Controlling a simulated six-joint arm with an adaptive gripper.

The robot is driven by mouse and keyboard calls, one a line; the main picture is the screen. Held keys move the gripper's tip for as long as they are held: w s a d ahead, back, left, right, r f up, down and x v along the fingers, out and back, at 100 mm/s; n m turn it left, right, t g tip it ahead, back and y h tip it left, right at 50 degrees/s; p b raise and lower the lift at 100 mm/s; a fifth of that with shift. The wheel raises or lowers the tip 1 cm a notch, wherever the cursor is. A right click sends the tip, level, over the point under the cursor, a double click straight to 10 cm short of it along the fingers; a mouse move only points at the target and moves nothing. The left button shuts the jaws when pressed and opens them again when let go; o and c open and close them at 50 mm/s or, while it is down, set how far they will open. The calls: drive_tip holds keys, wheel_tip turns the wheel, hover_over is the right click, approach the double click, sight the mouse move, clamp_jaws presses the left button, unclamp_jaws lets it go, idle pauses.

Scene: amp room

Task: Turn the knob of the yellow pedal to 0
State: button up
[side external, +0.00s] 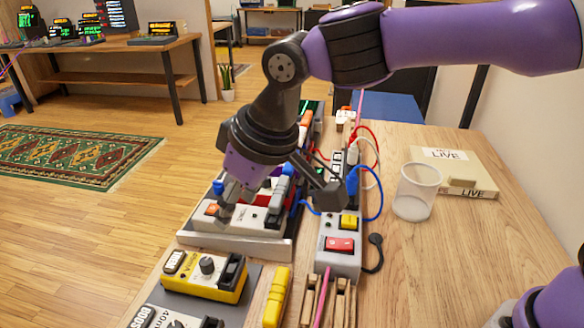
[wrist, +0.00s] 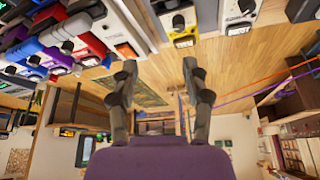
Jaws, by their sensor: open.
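The yellow pedal (side external: 205,284) sits near the table's front left edge in the side external view, just in front of the metal tray.
The metal tray (side external: 236,245) holds several pedals. A power strip (side external: 343,262) with cables stands right of it. A yellow tool (side external: 277,297) lies beside the yellow pedal. A clear cup (side external: 416,192) and flat box (side external: 458,172) stand at right.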

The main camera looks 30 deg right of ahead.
sight(206, 262)
drive_tip(key=w+a+f, duration=0.1)
drive_tip(key=f, duration=0.2)
drive_tip(key=w+a+f, duration=0.1)
drive_tip(key=a+f, duration=0.1)
drive_tip(key=f, duration=0.2)
drive_tip(key=w+a+f, duration=0.1)
drive_tip(key=a+f, duration=0.1)
drive_tip(key=f, duration=0.2)
drive_tip(key=shift+a, duration=0.1)
clamp_jaws()
